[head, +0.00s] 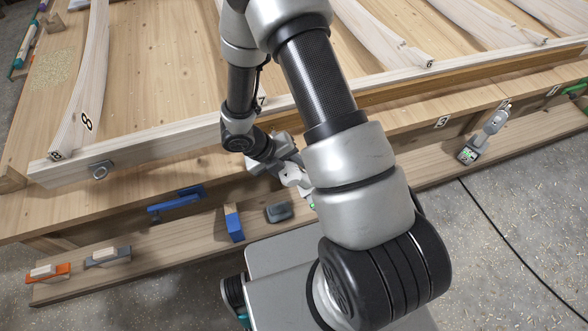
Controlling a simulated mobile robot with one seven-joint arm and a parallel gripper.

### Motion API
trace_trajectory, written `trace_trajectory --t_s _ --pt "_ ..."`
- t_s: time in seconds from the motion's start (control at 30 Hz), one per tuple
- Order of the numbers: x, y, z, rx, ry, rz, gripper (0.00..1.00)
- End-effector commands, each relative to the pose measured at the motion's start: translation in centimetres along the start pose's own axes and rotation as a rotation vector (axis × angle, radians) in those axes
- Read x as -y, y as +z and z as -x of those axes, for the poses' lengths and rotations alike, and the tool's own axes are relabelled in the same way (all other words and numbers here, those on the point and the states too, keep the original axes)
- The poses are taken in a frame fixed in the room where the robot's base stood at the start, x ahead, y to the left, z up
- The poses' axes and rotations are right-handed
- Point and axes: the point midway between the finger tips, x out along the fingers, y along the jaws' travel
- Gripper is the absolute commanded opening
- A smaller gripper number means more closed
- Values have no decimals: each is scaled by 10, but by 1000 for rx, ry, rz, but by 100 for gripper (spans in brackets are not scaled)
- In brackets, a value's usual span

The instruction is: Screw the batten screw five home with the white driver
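A white driver (294,176) shows just left of my big arm link, low over the front plank. Its lower part, with a bit of green, is mostly hidden behind that link. My gripper (277,166) is at the driver's upper part. Its fingertips are too small and covered to tell whether they are closed on it. I cannot tell whether the driver stands on the plank or is held. The pale curved battens lie on the wooden panel with small number marks at their ends. Batten screw five cannot be made out.
A dark grey block (279,212), a blue block (233,223), a blue clamp (175,200) and an orange-based tool (48,272) are to the left. A cable (510,240) crosses the floor.

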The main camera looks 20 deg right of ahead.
Motion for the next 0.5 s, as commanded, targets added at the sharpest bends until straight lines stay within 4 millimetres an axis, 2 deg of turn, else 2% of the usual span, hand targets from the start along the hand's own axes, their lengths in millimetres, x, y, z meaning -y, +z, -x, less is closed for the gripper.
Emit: trace_trajectory --t_s 0.5 --pt "2 8 2 1 -2 -1 0"
